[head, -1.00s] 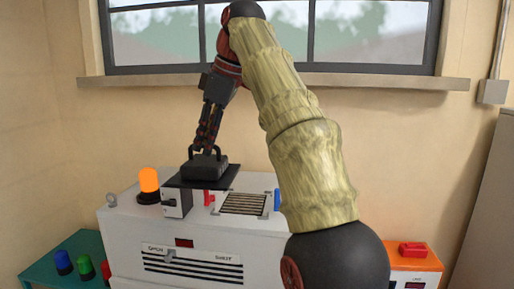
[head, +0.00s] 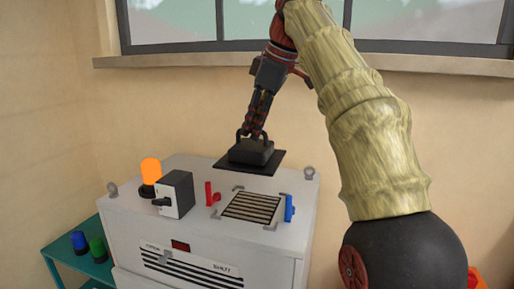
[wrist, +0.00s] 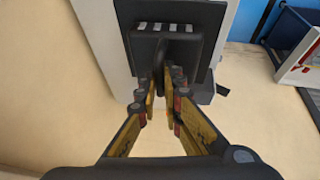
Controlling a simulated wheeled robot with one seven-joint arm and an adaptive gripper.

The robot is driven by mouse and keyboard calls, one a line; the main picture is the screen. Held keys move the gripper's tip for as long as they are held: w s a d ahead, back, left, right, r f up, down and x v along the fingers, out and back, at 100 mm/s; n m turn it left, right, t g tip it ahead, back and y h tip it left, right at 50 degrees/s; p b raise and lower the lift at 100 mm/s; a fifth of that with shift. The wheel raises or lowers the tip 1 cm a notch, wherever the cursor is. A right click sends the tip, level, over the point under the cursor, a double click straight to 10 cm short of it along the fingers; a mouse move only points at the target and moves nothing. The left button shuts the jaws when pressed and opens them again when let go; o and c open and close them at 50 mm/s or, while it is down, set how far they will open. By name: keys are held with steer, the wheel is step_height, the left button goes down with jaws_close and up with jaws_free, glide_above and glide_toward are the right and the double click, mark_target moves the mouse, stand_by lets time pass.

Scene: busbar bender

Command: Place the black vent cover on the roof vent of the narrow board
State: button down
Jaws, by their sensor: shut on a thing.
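The black vent cover (head: 262,163), a flat plate with a raised block and a handle, hangs from my gripper (head: 254,132) in the head view. My gripper is shut on its handle. The cover appears level, above the back part of the white cabinet's roof (head: 188,222). The slatted roof vent (head: 252,207) lies in front of the cover in the picture and is uncovered. A red lever part (head: 210,195) stands left of the vent and a blue one (head: 289,208) right of it. The wrist view shows the cover (wrist: 190,55) beyond my fingers (wrist: 162,88).
Lifting eyes (head: 309,173) stick up at the back corners. A green side table (head: 92,262) holds a blue and a green lamp. The wall and window sill (head: 190,58) are behind.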

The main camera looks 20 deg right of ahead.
mark_target(254, 146)
steer(key=shift+s+a+f, duration=0.15)
steer(key=shift+a+f, duration=0.15)
step_height(254, 146, down, 5)
steer(key=shift+d, duration=0.15)
steer(key=shift+w+d+f, duration=0.2)
steer(key=shift+w+f, duration=0.1)
steer(key=shift+f, duration=3.1)
steer(key=shift+f+b, duration=0.45)
steer(key=shift+f, duration=0.1)
steer(key=c, duration=1.9)
jaws_free()
